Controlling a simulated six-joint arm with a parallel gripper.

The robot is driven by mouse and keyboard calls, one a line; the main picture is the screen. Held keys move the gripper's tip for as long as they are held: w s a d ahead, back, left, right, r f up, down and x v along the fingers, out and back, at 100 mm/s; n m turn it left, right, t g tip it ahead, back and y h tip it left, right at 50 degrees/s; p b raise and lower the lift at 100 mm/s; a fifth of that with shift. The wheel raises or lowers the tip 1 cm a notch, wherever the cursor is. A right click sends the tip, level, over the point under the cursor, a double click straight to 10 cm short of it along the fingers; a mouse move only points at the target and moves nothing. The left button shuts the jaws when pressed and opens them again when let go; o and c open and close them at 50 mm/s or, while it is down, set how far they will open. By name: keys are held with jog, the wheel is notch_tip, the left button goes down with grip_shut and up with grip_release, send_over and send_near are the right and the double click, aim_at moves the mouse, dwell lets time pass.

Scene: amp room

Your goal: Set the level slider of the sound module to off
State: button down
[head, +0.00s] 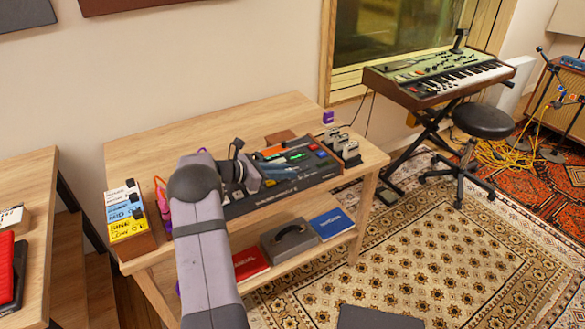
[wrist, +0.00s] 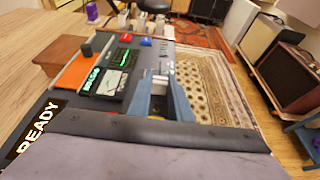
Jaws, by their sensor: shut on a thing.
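The sound module (head: 268,197) is a long dark box with coloured buttons and small lit displays along the wooden table's front edge. In the wrist view its panel shows a green display (wrist: 94,79) and a lit READY sign (wrist: 35,130). My gripper (head: 277,172) reaches down onto the module's panel from the left. In the wrist view my gripper (wrist: 164,88) has its blue-grey fingers close together at the panel, shut on what appears to be the level slider's knob. The fingers hide the knob, so I cannot read its setting.
Several small grey devices (head: 342,146) and a purple box (head: 328,117) are at the right end. A red book (head: 250,262) and a blue book (head: 331,223) lie on the lower shelf.

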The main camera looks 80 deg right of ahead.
jog(key=c, duration=1.9)
grip_release()
jog(key=shift+w+a+f, duration=0.1)
jog(key=shift+w+a, duration=0.05)
jog(key=o, duration=0.3)
jog(key=shift+a, duration=0.1)
jog(key=shift+b+v, duration=0.35)
jog(key=shift+v, duration=3.25)
